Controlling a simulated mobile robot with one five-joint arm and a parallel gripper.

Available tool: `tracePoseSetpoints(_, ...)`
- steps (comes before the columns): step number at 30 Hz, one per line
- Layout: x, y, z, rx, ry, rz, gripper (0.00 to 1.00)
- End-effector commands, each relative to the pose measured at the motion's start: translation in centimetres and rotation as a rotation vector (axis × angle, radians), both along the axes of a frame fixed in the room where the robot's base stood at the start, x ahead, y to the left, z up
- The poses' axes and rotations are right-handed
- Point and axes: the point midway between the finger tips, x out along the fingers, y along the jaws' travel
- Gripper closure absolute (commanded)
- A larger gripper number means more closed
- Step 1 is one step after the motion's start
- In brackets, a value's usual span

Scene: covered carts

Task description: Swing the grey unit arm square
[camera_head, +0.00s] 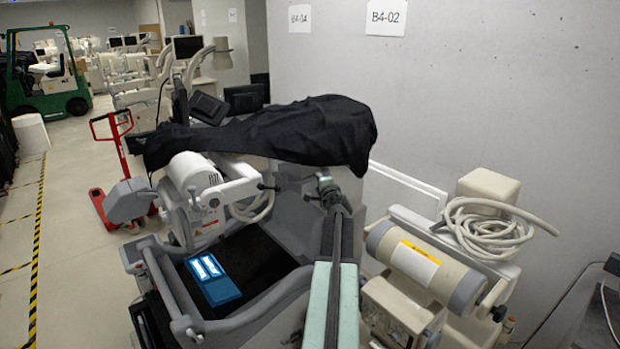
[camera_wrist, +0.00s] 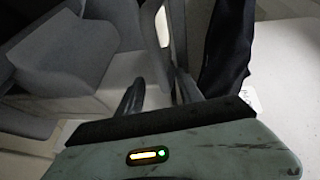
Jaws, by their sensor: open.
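The grey unit (camera_head: 225,325) is a cart at the centre of the head view, with a dark tray top and a blue-and-white panel on it. Its arm (camera_head: 240,190) is pale grey with a rounded white housing at the left. A black cloth (camera_head: 290,130) drapes over the arm's upper side and hides much of it. My gripper (camera_head: 328,180) is at the cloth's right end, in front of or below it; contact cannot be told. In the wrist view my gripper (camera_wrist: 160,88) has its two fingers apart, with pale grey surfaces beyond and dark cloth (camera_wrist: 228,45) at the right.
A beige unit (camera_head: 425,270) with a coiled hose (camera_head: 490,225) stands close on the right. A red pallet jack (camera_head: 110,165) is at the left. A grey wall (camera_head: 480,90) closes off the back right.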

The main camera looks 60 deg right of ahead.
Motion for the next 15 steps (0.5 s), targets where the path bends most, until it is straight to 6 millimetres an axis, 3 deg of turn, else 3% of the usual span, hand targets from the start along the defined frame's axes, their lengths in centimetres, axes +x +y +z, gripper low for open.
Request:
tracePoseSetpoints(9, 4.7, -3.8, -1.2, -0.001, 0.001, 0.008, 0.57)
tracePoseSetpoints(15, 5.5, -4.4, -1.3, -0.001, 0.002, 0.009, 0.57)
